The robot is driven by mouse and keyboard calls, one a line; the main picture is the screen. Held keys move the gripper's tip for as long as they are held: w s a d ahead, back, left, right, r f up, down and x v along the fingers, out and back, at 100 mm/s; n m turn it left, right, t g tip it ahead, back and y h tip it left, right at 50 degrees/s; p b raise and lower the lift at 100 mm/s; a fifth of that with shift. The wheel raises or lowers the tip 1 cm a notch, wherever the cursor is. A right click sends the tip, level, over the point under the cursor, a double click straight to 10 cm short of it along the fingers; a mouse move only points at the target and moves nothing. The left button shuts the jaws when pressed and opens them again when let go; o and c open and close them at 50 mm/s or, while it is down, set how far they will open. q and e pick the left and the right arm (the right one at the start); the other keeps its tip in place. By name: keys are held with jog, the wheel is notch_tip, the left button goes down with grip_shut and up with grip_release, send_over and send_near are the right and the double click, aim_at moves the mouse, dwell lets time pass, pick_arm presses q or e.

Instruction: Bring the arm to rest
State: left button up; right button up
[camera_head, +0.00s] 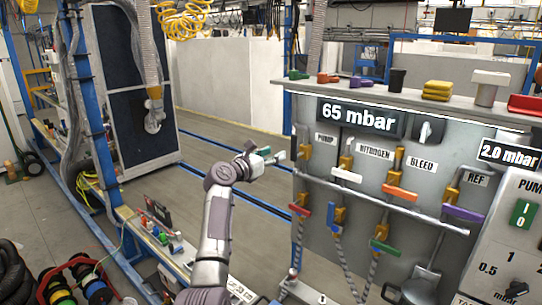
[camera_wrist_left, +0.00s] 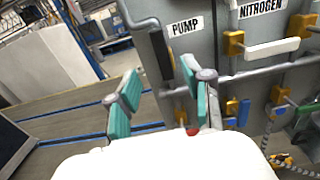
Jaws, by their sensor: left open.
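My left arm rises from the bottom centre of the head view. Its left gripper (camera_head: 268,156) is open and empty, in front of the left edge of the grey charging panel (camera_head: 345,140). In the left wrist view the two teal-padded fingers (camera_wrist_left: 160,100) stand apart with nothing between them. The panel's left edge and the PUMP label (camera_wrist_left: 186,26) lie beyond the fingers. I cannot tell from the views whether the right finger touches the panel. My right gripper is not in view.
The panel carries a white lever (camera_head: 346,174), an orange lever (camera_head: 399,192), a purple lever (camera_head: 463,213) and a horizontal rail (camera_head: 385,202). A shelf on top holds yellow blocks (camera_head: 437,90) and a black cup (camera_head: 397,80). Open floor (camera_head: 225,125) lies left of the panel.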

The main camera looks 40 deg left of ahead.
pick_arm(q)
jog(key=shift+s, duration=0.15)
dwell(0.4)
